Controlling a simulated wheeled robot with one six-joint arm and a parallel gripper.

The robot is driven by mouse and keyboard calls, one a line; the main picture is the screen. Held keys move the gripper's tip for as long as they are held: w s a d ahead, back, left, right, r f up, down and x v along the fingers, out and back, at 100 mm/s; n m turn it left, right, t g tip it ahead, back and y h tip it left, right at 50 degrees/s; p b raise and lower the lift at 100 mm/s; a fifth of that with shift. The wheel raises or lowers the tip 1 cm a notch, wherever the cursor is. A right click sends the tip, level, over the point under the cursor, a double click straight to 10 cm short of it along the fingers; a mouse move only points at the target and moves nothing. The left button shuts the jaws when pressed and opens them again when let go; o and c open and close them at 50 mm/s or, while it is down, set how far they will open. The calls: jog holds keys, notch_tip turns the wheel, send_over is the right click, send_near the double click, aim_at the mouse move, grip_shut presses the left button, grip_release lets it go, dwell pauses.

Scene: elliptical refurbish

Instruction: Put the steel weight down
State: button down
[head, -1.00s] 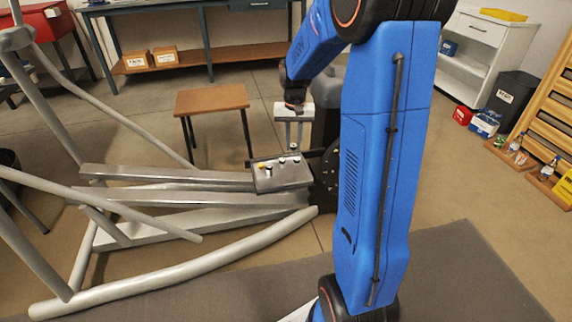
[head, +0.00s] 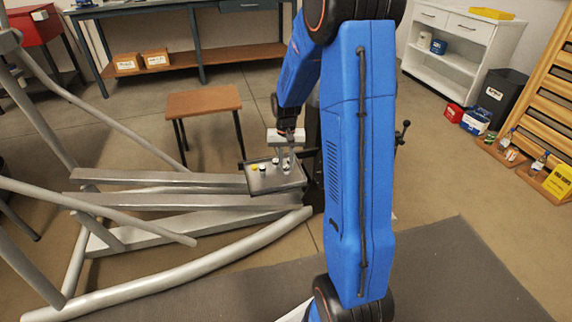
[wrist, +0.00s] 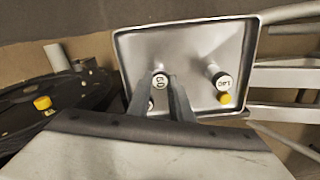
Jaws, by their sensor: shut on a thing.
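My gripper (head: 286,167) reaches down over the grey metal tray (head: 262,188) in the head view. In the wrist view my gripper (wrist: 161,82) is shut on a small steel weight with a white top marked 50 (wrist: 160,80). The weight is over the tray (wrist: 190,32), inside its rim; I cannot tell whether its base touches the tray floor. A second steel weight with a white label (wrist: 222,80) stands to the right, with a yellow-topped piece (wrist: 226,98) beside it. Another white-topped piece (wrist: 150,106) is partly hidden by my left finger.
The tray sits at the grey elliptical frame's (head: 170,200) right end. A black round part with a yellow knob (wrist: 42,103) lies left of the tray in the wrist view. A wooden stool (head: 204,103) stands behind. The tray's upper area is clear.

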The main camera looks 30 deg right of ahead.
aim_at(286, 166)
jog(key=c, duration=1.6)
grip_release()
jog(key=shift+f, duration=0.1)
notch_tip(286, 166, up, 11)
jog(key=s+a+r+n+t, duration=0.1)
jog(key=s+a+r, duration=0.4)
jog(key=r, duration=0.1)
jog(key=shift+s+a+r+n+t, duration=0.75)
jog(key=shift+s+a, duration=1.05)
jog(key=shift+s, duration=2.45)
jog(key=shift+s+a+r+n+t, duration=0.75)
jog(key=shift+s+a, duration=1.1)
jog(key=shift+s, duration=2.35)
jog(key=shift+s+a+r+n+t, duration=0.4)
jog(key=shift+s+a+r+n, duration=1.05)
jog(key=shift+s, duration=2.8)
